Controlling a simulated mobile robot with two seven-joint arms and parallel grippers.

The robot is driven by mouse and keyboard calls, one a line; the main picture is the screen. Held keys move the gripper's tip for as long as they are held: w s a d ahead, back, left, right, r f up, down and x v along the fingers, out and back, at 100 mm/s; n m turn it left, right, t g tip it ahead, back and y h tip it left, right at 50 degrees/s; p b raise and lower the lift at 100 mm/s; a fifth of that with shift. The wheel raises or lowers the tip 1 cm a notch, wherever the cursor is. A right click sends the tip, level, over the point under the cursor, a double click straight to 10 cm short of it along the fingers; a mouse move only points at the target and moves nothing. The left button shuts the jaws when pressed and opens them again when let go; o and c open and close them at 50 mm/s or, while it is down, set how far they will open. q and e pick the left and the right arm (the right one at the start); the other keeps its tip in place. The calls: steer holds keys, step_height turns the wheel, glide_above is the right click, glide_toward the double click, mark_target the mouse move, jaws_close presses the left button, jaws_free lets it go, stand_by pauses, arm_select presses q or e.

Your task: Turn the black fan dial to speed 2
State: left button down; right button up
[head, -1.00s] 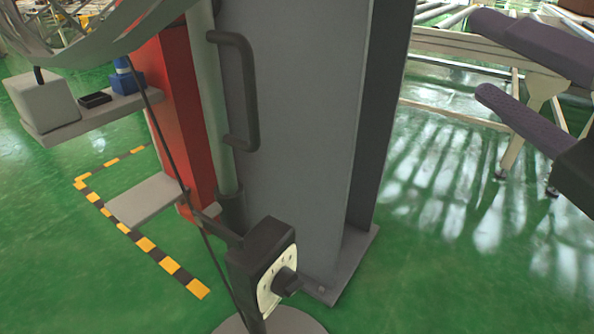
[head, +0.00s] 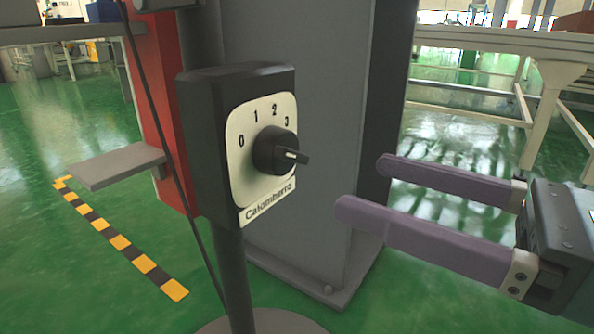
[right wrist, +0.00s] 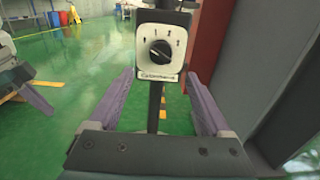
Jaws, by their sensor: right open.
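The black fan dial (head: 277,151) sits on a pale plate marked 0, 1, 2, 3 on a black control box (head: 205,150). In the head view its white-marked tip points right; I cannot tell for sure which number it lines up with. My right gripper (head: 361,184) is open and empty, to the right of the dial and slightly lower, its purple fingers apart from it. In the right wrist view the dial (right wrist: 160,51) shows ahead, between and beyond the fingertips. Part of my left gripper (right wrist: 34,97) shows at that view's left edge; its opening is unclear.
The box stands on a dark pole (head: 236,275) with a round base. A grey column (head: 310,200) rises close behind it, beside a red post (head: 160,100). A grey shelf (head: 118,165) juts out at left. Green floor is open at front left.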

mark_target(298, 160)
steer(key=x, duration=0.7)
steer(key=shift+w+a+r, duration=0.1)
steer(key=shift+w+a, duration=0.35)
steer(key=shift+a, duration=0.1)
steer(key=shift+c, duration=0.3)
jaws_close()
